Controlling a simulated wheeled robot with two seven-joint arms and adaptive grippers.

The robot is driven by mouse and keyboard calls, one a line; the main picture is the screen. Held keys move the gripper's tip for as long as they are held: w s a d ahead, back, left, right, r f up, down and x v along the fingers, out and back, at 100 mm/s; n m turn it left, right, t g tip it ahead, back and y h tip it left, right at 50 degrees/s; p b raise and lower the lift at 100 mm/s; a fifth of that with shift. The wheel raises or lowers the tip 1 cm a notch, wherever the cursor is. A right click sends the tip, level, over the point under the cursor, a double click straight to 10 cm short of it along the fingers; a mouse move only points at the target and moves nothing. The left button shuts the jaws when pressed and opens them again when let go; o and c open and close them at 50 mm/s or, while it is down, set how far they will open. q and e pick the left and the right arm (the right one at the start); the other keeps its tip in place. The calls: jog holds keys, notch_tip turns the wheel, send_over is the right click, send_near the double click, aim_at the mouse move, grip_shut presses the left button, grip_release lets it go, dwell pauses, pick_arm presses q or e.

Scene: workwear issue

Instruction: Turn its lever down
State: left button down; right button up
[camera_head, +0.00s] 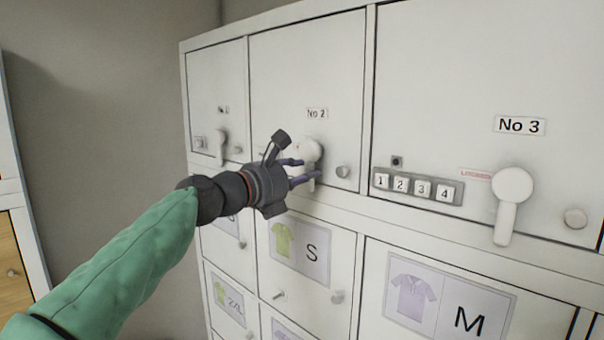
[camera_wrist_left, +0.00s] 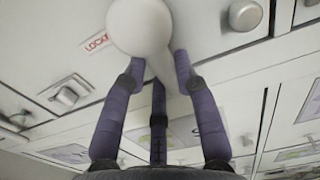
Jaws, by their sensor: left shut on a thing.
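The white lever (camera_head: 309,150) on the No 2 locker door has a round hub, and its arm appears to hang downward, partly hidden by my fingers. It also shows in the left wrist view (camera_wrist_left: 140,28), its arm running between my purple fingers. My left gripper (camera_head: 299,172) is at this lever, shut on its arm just below the hub; the left wrist view shows the fingers (camera_wrist_left: 158,85) around it. My right gripper is not in view.
The No 3 door has its own white lever (camera_head: 509,203) hanging down, a keypad (camera_head: 416,187) and a round knob (camera_head: 575,218). The No 1 door has a similar lever (camera_head: 220,146). Lower doors carry shirt-size labels (camera_head: 300,248). Open space lies left of the lockers.

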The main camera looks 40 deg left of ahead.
pick_arm(q)
jog(key=c, duration=1)
grip_release()
jog(key=shift+r, duration=0.1)
jog(key=shift+c, duration=0.2)
jog(key=shift+o, duration=0.5)
jog(key=shift+w, duration=0.2)
jog(key=shift+s, duration=0.1)
jog(key=s, duration=1.2)
jog(key=shift+a, duration=0.4)
jog(key=shift+w, duration=0.1)
